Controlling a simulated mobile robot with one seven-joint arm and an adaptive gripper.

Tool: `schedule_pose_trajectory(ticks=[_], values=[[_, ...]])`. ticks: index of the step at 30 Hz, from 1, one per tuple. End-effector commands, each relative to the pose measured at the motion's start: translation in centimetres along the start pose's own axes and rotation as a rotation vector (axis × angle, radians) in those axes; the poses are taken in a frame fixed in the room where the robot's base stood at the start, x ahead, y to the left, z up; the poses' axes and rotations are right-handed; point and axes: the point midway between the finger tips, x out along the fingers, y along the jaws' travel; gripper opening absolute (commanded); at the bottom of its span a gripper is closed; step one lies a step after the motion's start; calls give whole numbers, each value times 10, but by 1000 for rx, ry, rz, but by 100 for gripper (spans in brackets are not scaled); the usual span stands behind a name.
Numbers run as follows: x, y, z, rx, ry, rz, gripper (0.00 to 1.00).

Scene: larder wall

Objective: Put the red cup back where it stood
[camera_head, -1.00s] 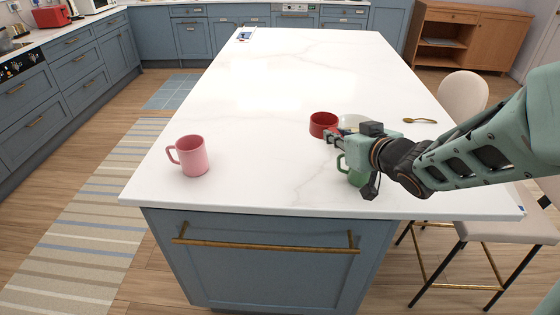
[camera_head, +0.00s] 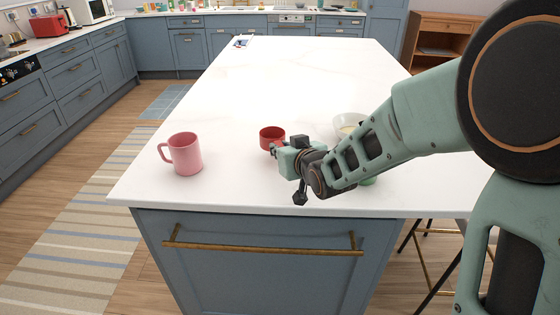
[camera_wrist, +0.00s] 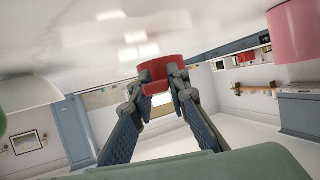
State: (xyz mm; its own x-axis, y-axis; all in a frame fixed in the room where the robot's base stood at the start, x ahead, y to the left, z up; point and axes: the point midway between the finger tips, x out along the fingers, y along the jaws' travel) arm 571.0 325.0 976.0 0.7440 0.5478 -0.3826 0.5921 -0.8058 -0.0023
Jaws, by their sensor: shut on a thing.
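The red cup (camera_head: 272,133) is over the white island top, between the pink mug and the white bowl. My gripper (camera_head: 274,149) reaches it from the front right and is shut on it. The wrist view looks upside down and shows the red cup (camera_wrist: 162,68) between my two fingertips (camera_wrist: 160,85). I cannot tell whether its base touches the top.
A pink mug (camera_head: 186,154) stands left of the cup. A white bowl (camera_head: 346,122) stands to its right, partly behind my arm. A bit of a green mug (camera_head: 369,181) shows below my arm. The island top (camera_head: 270,75) behind the cup is clear.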

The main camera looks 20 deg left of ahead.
Motion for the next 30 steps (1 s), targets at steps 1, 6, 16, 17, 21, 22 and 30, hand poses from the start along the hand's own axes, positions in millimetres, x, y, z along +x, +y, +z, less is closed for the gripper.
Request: schedule_pose_trajectory(ticks=[1, 6, 16, 17, 21, 22, 30], values=[[4, -4, 4, 1, -2, -2, 0], [16, -4, 28, 2, -5, 0, 0], [18, -4, 34, 0, 0, 0, 0], [19, -4, 34, 0, 0, 0, 0], [20, -4, 38, 0, 0, 1, 0], [20, -4, 37, 0, -1, 1, 18], [20, -4, 37, 0, -1, 0, 33]])
